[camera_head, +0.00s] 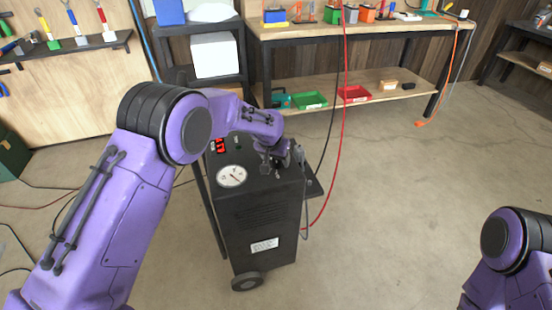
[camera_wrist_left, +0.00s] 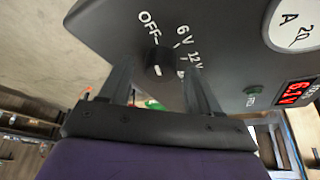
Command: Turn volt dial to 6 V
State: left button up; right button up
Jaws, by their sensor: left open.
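The volt dial (camera_wrist_left: 160,62) is a dark round knob on the top panel of the black cart (camera_head: 262,220). OFF, 6 V and 12 V labels surround it in the left wrist view. A small white mark shows at its near edge; I cannot tell clearly which label it points to. A red display (camera_wrist_left: 298,91) reads what looks like 6.1. My left gripper (camera_head: 274,166) is over the panel, open, with one finger on each side of the dial. I cannot tell whether they touch it. In the head view the gripper hides the dial.
A round white gauge (camera_head: 232,176) sits on the cart's panel, and a green button (camera_wrist_left: 253,90) is near the display. A red cable (camera_head: 343,120) and a black cable hang beside the cart. A workbench (camera_head: 360,30) stands behind.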

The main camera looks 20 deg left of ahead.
pick_arm(q)
jog(key=c, duration=1)
jog(key=shift+r+m+h+p, duration=0.15)
jog(key=shift+m+h+p, duration=0.15)
jog(key=shift+m+p, duration=0.55)
jog(key=shift+a+m+h+p, duration=0.15)
jog(key=shift+m+h+p, duration=0.45)
jog(key=shift+m, duration=0.55)
jog(key=m, duration=0.2)
jog(key=shift+w+m+g+h, duration=0.1)
jog(key=shift+m+g+h, duration=0.2)
jog(key=shift+g+h, duration=0.1)
jog(key=shift+a+m+g+h, duration=0.1)
jog(key=shift+m+g+h, duration=0.35)
jog(key=shift+m, duration=1.15)
